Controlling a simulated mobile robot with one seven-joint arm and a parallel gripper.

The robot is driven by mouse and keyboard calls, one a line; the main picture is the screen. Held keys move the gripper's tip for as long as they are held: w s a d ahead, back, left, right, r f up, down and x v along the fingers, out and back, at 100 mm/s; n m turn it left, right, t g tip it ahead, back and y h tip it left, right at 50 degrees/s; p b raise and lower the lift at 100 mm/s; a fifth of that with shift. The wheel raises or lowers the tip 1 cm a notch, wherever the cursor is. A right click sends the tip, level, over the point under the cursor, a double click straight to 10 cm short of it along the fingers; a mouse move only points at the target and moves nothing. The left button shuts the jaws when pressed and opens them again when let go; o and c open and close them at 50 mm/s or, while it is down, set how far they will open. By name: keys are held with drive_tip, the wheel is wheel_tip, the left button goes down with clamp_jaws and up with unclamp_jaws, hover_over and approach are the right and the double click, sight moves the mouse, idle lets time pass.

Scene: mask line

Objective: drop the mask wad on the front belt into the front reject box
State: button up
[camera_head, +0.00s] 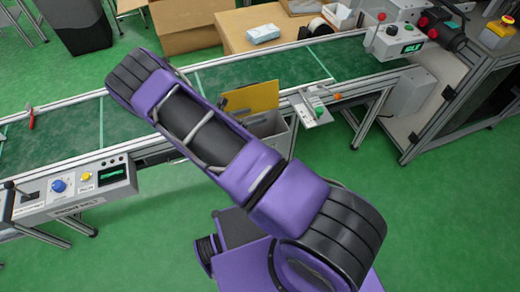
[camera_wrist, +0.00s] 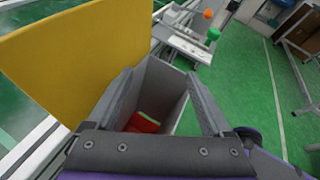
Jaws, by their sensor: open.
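My gripper (camera_wrist: 160,76) is open in the wrist view, its two grey fingers apart, with nothing visible between their tips. It is over an open grey box, the reject box (camera_wrist: 177,80), whose mouth shows between the fingers. A small red thing with a green edge (camera_wrist: 146,121) lies down inside the box; I cannot tell exactly what it is. In the head view the box (camera_head: 279,136) stands at the front edge of the belt (camera_head: 240,76), partly behind my arm. My gripper is hidden there. I make out no mask wad on the visible belt.
A yellow panel (camera_wrist: 75,55) stands upright close to the left finger; it also shows in the head view (camera_head: 252,97). A small bracket with a green knob (camera_head: 318,111) is right of the box. A control panel (camera_head: 75,192) is at left. Green floor is open at right.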

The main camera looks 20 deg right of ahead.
drive_tip(key=v, duration=1.4)
drive_tip(key=shift+a+r, duration=0.15)
drive_tip(key=shift+a, duration=0.05)
